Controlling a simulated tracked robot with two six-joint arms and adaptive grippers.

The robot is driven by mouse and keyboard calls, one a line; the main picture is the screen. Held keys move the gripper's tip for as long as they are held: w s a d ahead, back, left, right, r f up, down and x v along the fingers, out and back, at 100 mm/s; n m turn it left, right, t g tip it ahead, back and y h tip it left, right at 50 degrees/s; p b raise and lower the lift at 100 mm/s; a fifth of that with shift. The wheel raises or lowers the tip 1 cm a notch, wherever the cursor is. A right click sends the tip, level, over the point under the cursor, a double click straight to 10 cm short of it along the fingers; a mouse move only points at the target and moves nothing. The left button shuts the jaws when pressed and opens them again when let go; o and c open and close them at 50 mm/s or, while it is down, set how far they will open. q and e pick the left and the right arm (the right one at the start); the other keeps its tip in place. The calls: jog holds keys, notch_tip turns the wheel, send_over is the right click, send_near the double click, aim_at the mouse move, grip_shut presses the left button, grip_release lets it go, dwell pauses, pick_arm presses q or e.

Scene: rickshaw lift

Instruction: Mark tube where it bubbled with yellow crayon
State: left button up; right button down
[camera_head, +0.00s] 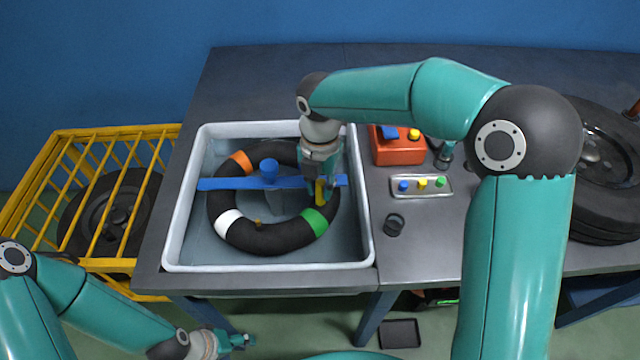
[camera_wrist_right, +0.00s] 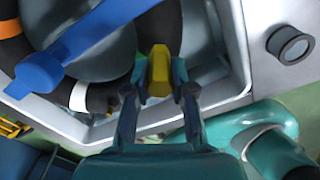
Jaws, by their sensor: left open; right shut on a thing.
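A black tube (camera_head: 262,240) with orange, white and green bands lies in a pale tub (camera_head: 369,215). A blue bar with a round knob (camera_head: 230,184) crosses over it. My right gripper (camera_head: 319,185) is shut on a yellow crayon (camera_head: 320,194), pointing down over the tube's right side, above the green band. The crayon also shows between the fingers in the right wrist view (camera_wrist_right: 159,72). Whether its tip touches the tube is hidden. My left gripper (camera_head: 240,342) is open and empty, low in front of the table. A small brown spot (camera_head: 258,222) shows at the tube's inner front edge.
A metal tray (camera_head: 421,193) holds blue, yellow and green pieces. Behind it is a red box (camera_head: 397,152). A dark cup (camera_head: 394,225) stands right of the tub. A yellow cage (camera_head: 75,140) with a wheel is left; tyres (camera_head: 610,210) are right. The table's back left is clear.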

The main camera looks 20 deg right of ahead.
jog(key=shift+f, duration=0.35)
dwell(0.5)
jog(key=shift+w+r, duration=0.1)
jog(key=shift+w+d+p, duration=0.3)
jog(key=shift+d, duration=0.1)
jog(key=shift+s+a, duration=0.1)
dwell(0.4)
jog(key=shift+s+a+b, duration=0.35)
jog(key=shift+s+a, duration=0.35)
jog(key=shift+w+d, duration=0.15)
jog(key=shift+w+d+f+p, duration=0.2)
jog(key=shift+w+d+p, duration=0.3)
jog(key=shift+w+d, duration=0.1)
